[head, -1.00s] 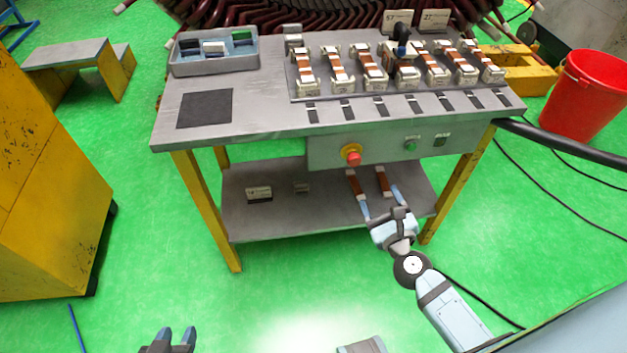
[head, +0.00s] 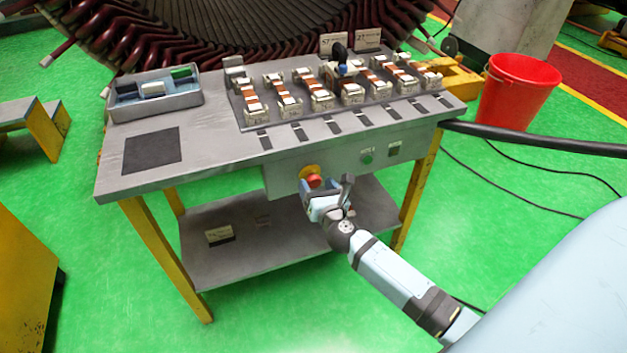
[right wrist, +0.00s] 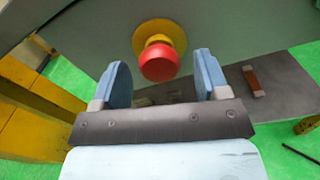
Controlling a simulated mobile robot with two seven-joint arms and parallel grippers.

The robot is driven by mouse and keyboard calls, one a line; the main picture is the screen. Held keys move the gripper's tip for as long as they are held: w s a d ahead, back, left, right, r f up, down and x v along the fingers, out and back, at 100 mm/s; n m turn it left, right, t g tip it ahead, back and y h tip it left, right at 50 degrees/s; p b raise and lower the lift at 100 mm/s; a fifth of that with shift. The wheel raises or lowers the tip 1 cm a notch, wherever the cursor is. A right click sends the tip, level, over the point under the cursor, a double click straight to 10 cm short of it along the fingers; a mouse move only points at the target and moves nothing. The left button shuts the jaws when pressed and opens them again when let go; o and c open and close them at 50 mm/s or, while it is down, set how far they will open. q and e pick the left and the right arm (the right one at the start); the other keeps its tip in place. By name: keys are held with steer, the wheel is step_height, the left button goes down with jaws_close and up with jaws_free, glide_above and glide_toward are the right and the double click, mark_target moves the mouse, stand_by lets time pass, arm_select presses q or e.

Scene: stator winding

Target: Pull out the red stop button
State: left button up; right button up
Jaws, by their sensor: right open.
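The red stop button (head: 314,181) sits on a yellow round base on the front panel (head: 284,174) of the workbench. In the right wrist view the red button (right wrist: 158,64) is just beyond and slightly above the gap between my fingers. My right gripper (head: 318,190) is right in front of the button in the head view and covers its lower part. In the right wrist view my right gripper (right wrist: 163,80) is open, with one blue finger on each side and nothing between them. Contact with the button cannot be told. My left gripper is not in view.
The bench top (head: 215,140) holds a row of coil parts and a blue-grey tray (head: 154,101). A lower shelf (head: 275,251) lies below. A red bucket (head: 518,92) stands at right.

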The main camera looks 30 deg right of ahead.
steer(key=shift+x, duration=1.2)
jaws_close()
steer(key=shift+s+a, duration=0.15)
steer(key=shift+s, duration=0.25)
steer(key=shift+f, duration=0.1)
jaws_free()
steer(key=shift+s, duration=0.1)
